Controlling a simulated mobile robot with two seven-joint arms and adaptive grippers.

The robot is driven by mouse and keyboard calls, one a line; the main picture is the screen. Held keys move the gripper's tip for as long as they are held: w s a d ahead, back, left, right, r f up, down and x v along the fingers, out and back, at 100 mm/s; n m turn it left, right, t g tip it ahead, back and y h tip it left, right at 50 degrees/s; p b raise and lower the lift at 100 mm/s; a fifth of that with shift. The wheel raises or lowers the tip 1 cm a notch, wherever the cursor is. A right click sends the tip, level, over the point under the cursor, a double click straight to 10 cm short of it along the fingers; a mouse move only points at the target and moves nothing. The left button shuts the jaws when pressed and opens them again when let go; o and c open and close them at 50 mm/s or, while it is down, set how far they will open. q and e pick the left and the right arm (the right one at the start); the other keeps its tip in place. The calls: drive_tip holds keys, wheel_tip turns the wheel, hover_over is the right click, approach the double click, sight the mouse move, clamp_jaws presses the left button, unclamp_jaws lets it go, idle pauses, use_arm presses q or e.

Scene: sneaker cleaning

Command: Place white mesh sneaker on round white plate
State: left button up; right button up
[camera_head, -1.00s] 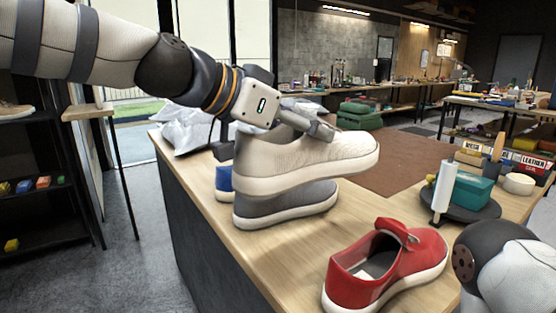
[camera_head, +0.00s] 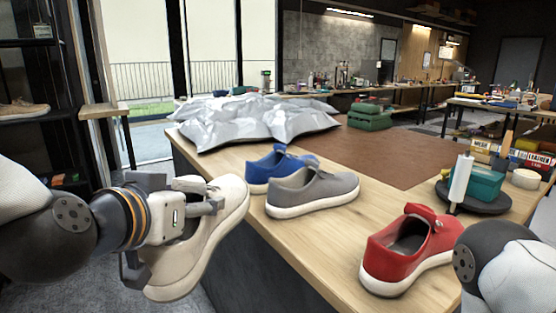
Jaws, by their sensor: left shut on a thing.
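The white mesh sneaker (camera_head: 222,232) is at the lower left, tilted and held off the table beside the left edge of the workbench (camera_head: 335,235). My left gripper (camera_head: 200,206) is shut on it around its opening, and part of the gripper hides the shoe's side. No round white plate can be made out in this view. My right arm shows at the lower right edge, but its gripper is out of view.
A grey sneaker (camera_head: 312,191), a blue sneaker (camera_head: 279,166) and a red sneaker (camera_head: 404,250) stand on the workbench. Silver bags (camera_head: 255,120) lie behind. A dark round tray (camera_head: 475,203) holds a teal box (camera_head: 483,183) and a white roller. A shelf (camera_head: 40,113) stands at left.

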use_arm(q)
drive_tip(key=a+f+y, duration=0.1)
drive_tip(key=s+a+n+y, duration=0.1)
drive_tip(key=a, duration=0.1)
drive_tip(key=a+f+n, duration=0.1)
drive_tip(key=shift+s+a+f+y, duration=0.25)
drive_tip(key=shift+f+y, duration=0.1)
drive_tip(key=shift+y, duration=0.05)
drive_tip(key=shift+d, duration=0.25)
drive_tip(key=shift+w+a, duration=0.1)
drive_tip(key=shift+a, duration=0.05)
drive_tip(key=shift+g, duration=0.3)
drive_tip(key=f, duration=0.1)
drive_tip(key=f+b, duration=0.1)
drive_tip(key=f, duration=0.1)
drive_tip(key=w+f, duration=0.1)
drive_tip(key=f, duration=0.1)
drive_tip(key=shift+f+b, duration=0.2)
drive_tip(key=shift+b, duration=0.15)
drive_tip(key=shift+r, duration=0.25)
drive_tip(key=shift+s, duration=0.1)
use_arm(e)
drive_tip(key=shift+s+f+g, duration=0.4)
drive_tip(key=shift+s+f, duration=0.65)
drive_tip(key=shift+s, duration=0.15)
